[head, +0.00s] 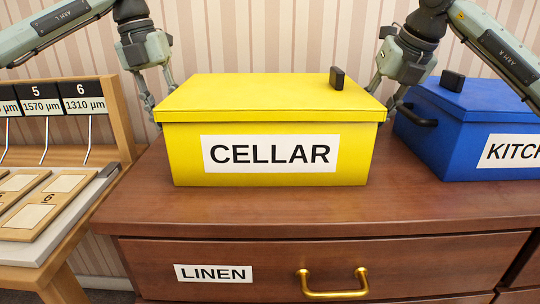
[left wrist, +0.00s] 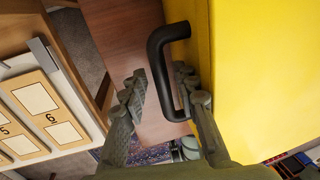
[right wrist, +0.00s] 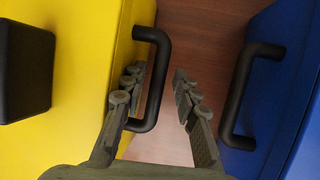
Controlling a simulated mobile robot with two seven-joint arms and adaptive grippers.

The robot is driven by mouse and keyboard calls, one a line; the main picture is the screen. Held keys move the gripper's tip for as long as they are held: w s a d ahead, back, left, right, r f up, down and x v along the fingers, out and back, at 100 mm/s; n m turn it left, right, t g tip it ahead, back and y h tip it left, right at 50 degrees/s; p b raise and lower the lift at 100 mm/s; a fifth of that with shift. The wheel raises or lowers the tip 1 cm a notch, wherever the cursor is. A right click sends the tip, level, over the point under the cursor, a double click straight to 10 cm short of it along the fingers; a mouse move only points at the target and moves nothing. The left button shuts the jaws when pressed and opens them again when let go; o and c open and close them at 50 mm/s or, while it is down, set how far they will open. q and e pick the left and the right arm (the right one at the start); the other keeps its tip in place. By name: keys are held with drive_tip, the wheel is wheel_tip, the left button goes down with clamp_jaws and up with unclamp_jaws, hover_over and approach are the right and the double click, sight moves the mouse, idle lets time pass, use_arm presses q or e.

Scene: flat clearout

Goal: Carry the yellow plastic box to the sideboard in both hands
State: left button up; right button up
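The yellow box (head: 265,145), labelled CELLAR, sits level and closed on the brown wooden sideboard (head: 270,208). Its lid has a black knob (head: 337,78). My left gripper (head: 160,93) is at the box's left side. In the left wrist view its open fingers (left wrist: 162,76) stand either side of the box's black handle (left wrist: 157,80), one finger between bar and box wall. My right gripper (head: 383,95) is at the right side. In the right wrist view its open fingers (right wrist: 158,80) likewise straddle the other black handle (right wrist: 159,75). Both side handles are hidden in the head view.
A blue box (head: 465,135), its label partly cut off, stands close on the right, its black handle (right wrist: 240,95) facing my right gripper. A wooden rack (head: 75,125) with numbered tags and panels is at left. A drawer labelled LINEN (head: 213,273) has a brass pull (head: 335,292).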

use_arm(q)
drive_tip(key=shift+d, duration=0.2)
use_arm(e)
drive_tip(key=shift+a, duration=0.2)
use_arm(q)
drive_tip(key=shift+a+r, duration=0.1)
drive_tip(key=shift+r, duration=0.5)
use_arm(e)
drive_tip(key=shift+r, duration=0.15)
use_arm(q)
wheel_tip(320, 180, up, 7)
drive_tip(key=a, duration=0.1)
drive_tip(key=shift+a+f, duration=0.2)
drive_tip(key=shift+a, duration=0.15)
use_arm(e)
drive_tip(key=v, duration=1.1)
drive_tip(key=shift+s+r, duration=0.15)
drive_tip(key=shift+r, duration=0.2)
drive_tip(key=shift+d, duration=0.2)
use_arm(q)
wheel_tip(320, 180, up, 9)
drive_tip(key=a, duration=0.1)
drive_tip(key=shift+a, duration=0.35)
drive_tip(key=shift+f, duration=0.1)
use_arm(e)
drive_tip(key=shift+r, duration=0.15)
drive_tip(key=v, duration=0.8)
drive_tip(key=shift+s+r, duration=0.15)
drive_tip(key=shift+r, duration=0.15)
